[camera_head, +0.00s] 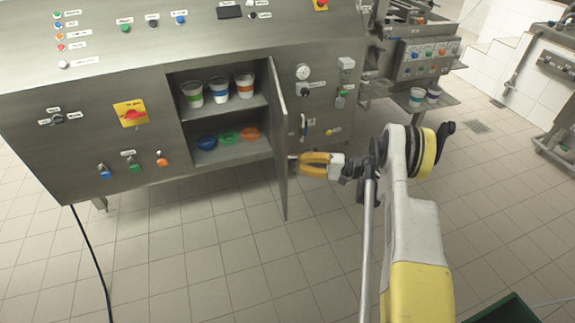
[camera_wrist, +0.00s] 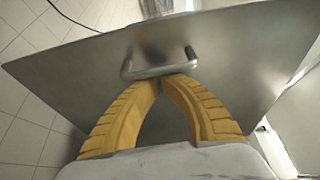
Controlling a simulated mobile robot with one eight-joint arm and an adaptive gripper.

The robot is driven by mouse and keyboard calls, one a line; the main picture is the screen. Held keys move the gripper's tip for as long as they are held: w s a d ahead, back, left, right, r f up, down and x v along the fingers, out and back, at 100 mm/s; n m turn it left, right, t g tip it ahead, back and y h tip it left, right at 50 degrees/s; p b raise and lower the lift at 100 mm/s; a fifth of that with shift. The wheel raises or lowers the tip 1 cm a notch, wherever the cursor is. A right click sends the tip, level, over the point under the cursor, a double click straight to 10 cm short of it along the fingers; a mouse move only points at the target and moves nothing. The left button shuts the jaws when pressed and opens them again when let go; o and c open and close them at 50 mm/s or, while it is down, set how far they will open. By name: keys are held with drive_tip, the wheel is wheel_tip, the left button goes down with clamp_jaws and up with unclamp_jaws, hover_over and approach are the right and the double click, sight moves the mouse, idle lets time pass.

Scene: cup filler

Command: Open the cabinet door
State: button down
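The cabinet door (camera_head: 279,135) stands swung well out from the cabinet (camera_head: 172,100), hinged on the opening's right side. In the wrist view the door (camera_wrist: 240,62) fills much of the picture, with its metal bar handle (camera_wrist: 160,71) near the middle. My gripper (camera_head: 301,163) is on the door's outer side, at the handle. In the wrist view the yellow fingers of my gripper (camera_wrist: 162,80) meet at their tips by the handle bar. The bar runs across the tips, not between the fingers. Whether the tips press on the bar is hard to tell.
Inside the cabinet, several cups (camera_head: 219,90) stand on the upper shelf and coloured bowls (camera_head: 228,138) on the lower. A panel with knobs and a gauge (camera_head: 303,72) lies right of the opening. The tiled floor (camera_head: 200,250) in front is clear except for a black cable (camera_head: 92,255).

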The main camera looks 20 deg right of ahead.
drive_tip(key=shift+s+d, duration=0.15)
drive_tip(key=shift+d, duration=0.15)
drive_tip(key=shift+d, duration=0.1)
